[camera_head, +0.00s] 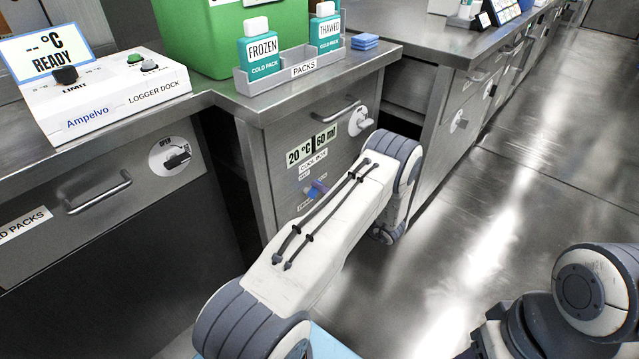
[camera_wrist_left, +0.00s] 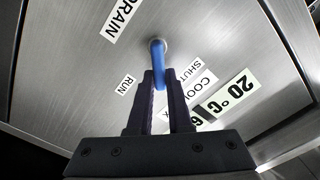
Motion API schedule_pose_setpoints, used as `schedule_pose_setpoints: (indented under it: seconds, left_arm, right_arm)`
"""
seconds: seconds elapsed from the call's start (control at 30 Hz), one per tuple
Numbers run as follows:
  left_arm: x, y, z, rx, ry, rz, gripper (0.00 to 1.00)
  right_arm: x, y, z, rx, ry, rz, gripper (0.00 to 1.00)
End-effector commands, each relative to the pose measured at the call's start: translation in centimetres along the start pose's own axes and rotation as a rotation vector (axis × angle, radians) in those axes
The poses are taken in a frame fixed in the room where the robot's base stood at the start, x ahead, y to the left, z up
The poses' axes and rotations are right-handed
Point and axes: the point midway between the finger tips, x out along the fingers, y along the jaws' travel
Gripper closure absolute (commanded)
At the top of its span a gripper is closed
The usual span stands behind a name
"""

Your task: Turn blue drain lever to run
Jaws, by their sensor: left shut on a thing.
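The blue drain lever (camera_wrist_left: 158,52) sits on the steel cabinet front in the left wrist view. It runs from its pivot down between my left gripper's fingers (camera_wrist_left: 160,78), which are shut on it. Its end lies between the RUN label (camera_wrist_left: 125,84) and the SHUT label (camera_wrist_left: 204,72). The DRAIN label (camera_wrist_left: 122,17) is at the upper left. In the head view a small part of the lever (camera_head: 318,186) shows beside my left forearm, which hides my left gripper. My right gripper is out of view; part of my right arm shows at lower right.
The cool box front bears a 20 °C / 60 ml display (camera_head: 312,146) and a handle (camera_head: 336,110). Above it, a rack (camera_head: 277,76) holds cold packs. A white logger dock (camera_head: 115,98) stands at left. Open floor (camera_head: 520,180) lies to the right.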

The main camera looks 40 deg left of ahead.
Motion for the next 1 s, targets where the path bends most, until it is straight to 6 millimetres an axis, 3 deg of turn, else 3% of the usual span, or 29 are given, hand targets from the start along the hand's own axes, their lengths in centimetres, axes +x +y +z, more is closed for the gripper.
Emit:
schedule_pose_setpoints:
  seconds: [0.6, 1.0]
  left_arm:
    - [-0.3, 1.9, 0.6, 0.560, 0.003, 0.004, 1.00]
    - [-0.3, 2.5, 1.0, 0.763, 0.004, 0.004, 1.00]
  right_arm:
    - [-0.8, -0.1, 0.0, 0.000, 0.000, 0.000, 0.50]
    - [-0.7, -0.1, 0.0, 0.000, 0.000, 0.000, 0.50]
